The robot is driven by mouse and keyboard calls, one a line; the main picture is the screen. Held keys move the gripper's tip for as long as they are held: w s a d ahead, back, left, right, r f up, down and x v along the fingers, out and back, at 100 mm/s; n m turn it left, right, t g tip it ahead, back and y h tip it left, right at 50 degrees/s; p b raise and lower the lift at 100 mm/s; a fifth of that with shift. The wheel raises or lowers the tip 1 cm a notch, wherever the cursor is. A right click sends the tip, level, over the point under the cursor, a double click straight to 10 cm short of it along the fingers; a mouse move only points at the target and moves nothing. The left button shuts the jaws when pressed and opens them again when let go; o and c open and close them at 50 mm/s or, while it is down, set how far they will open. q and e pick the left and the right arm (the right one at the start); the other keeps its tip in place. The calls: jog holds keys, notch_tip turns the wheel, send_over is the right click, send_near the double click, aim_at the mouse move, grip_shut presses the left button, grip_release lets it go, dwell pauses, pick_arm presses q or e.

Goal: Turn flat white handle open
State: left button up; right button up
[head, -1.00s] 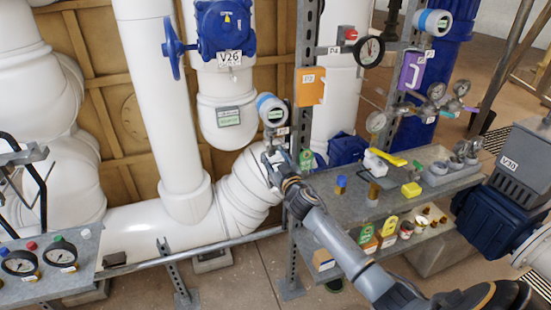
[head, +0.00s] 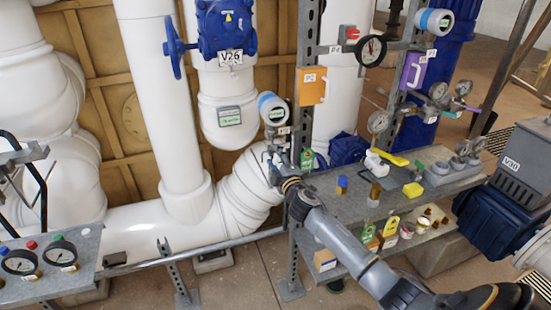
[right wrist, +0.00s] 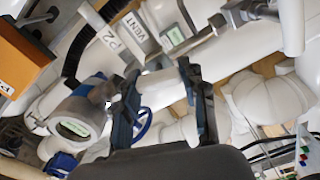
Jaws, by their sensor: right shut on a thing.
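My right gripper (head: 276,154) is at the left upright of the metal rack, just below a blue and white gauge head (head: 272,108). In the right wrist view its two dark fingers (right wrist: 165,100) stand on either side of a flat white piece (right wrist: 160,88), which looks like the flat white handle. The gripper is shut on this piece. In the head view the gripper covers the handle, so its angle is hard to tell there. Tags reading "P2" (right wrist: 110,38) and "VENT" (right wrist: 140,28) hang close by in the right wrist view.
An orange box (head: 312,85) and a rack upright (head: 305,40) stand right beside the gripper. A grey shelf (head: 330,190) with a yellow-handled valve (head: 385,158) and loose fittings lies to the right. Large white pipes (head: 245,190) run behind.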

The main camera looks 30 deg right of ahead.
jog(key=shift+f+n, duration=0.15)
jog(key=shift+n, duration=1.45)
jog(key=o, duration=1.2)
jog(key=shift+c, duration=0.2)
jog(key=v, duration=1.2)
